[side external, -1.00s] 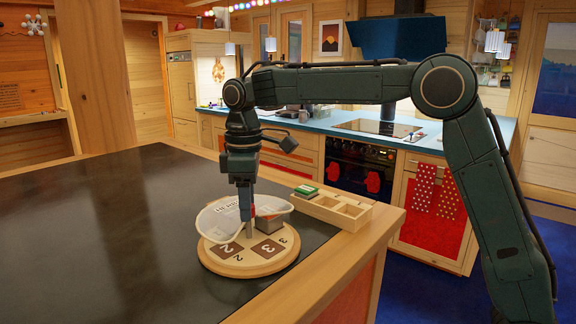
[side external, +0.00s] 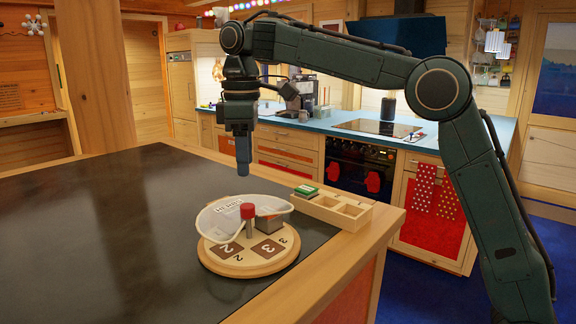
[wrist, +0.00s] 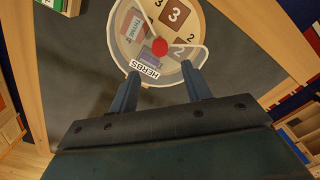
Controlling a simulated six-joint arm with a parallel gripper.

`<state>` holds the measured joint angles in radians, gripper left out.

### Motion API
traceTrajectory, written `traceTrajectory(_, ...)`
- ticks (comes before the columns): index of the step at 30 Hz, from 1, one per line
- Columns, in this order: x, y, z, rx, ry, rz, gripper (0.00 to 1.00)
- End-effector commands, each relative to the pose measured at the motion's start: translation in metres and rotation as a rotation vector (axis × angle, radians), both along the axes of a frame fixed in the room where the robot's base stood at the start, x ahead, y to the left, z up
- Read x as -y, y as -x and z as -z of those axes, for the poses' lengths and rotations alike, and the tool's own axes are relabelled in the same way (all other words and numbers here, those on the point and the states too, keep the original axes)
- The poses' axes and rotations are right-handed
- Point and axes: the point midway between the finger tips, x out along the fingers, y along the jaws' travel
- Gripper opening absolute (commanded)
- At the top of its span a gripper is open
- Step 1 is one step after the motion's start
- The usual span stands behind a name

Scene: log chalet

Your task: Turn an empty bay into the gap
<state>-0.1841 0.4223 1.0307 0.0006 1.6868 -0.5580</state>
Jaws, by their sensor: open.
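A round wooden turntable (side external: 222,262) with numbered bays stands on the dark tabletop. A clear curved guard marked HERBS (side external: 215,222) covers part of it; its open side shows bays marked 2 and 3. A red-capped post (side external: 248,211) stands upright near the middle; its cap also shows in the wrist view (wrist: 159,47).
A wooden tray with compartments (side external: 349,222) lies at the table's right edge, behind the turntable. A green-topped block (side external: 306,190) sits at its left end; the other compartments look empty. The tabletop to the left (side external: 90,230) is clear.

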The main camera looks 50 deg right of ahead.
Motion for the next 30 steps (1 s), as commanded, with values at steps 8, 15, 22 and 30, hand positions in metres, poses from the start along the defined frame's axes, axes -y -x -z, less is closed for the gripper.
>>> traceTrajectory(8,0.0,-0.001,-0.026,0.001,0.0,0.0,0.48)
traceTrajectory(15,0.0,-0.001,-0.041,0.001,0.0,0.0,0.48)
traceTrajectory(22,0.0,0.0,-0.047,0.0,0.0,0.0,0.48)
traceTrajectory(30,0.0,0.0,-0.047,0.0,0.0,0.0,0.48)
